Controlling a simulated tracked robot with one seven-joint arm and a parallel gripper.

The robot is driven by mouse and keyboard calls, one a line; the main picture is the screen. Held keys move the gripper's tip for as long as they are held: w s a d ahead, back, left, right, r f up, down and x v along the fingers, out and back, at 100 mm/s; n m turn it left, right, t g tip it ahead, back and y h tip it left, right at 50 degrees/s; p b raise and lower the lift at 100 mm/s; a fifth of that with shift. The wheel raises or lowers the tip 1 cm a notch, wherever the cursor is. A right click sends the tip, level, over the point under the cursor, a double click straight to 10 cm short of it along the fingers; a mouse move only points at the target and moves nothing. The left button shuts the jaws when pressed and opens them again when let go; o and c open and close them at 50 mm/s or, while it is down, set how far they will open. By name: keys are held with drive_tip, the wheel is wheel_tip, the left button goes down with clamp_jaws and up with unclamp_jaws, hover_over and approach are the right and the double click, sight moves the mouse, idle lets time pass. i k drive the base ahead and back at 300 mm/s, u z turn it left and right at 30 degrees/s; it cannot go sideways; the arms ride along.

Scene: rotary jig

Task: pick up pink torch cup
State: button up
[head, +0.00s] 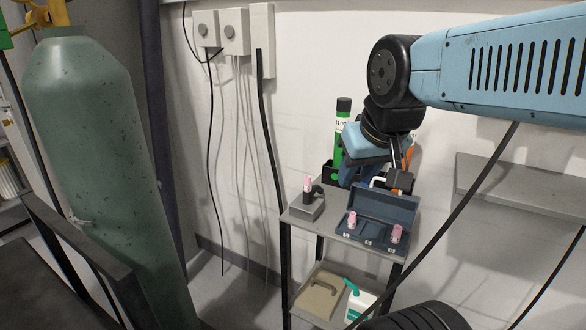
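A pink cup (308,184) sits on top of a black torch head (310,193), which stands on a grey block at the left of the small table. Two more pink cups stand in the open dark blue case: one on the left (352,219) and one on the right (397,233). My gripper (398,181) hangs above the back right of the case, near its raised lid, apart from all the pink cups. Its fingers are small and partly hidden by the wrist, so their opening is unclear.
The blue case (388,205) fills the right of the grey table (294,217). A green can (342,135) stands behind it. A lower shelf holds a tan case (318,295) and a white bottle (360,303). A large green cylinder (85,150) stands left. A wall shelf (520,190) is at right.

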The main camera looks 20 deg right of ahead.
sight(308, 182)
drive_tip(key=i, duration=0.1)
drive_tip(key=z, duration=0.3)
drive_tip(key=k, duration=1.15)
drive_tip(key=u, duration=0.65)
drive_tip(key=i, duration=1)
drive_tip(key=z, duration=0.1)
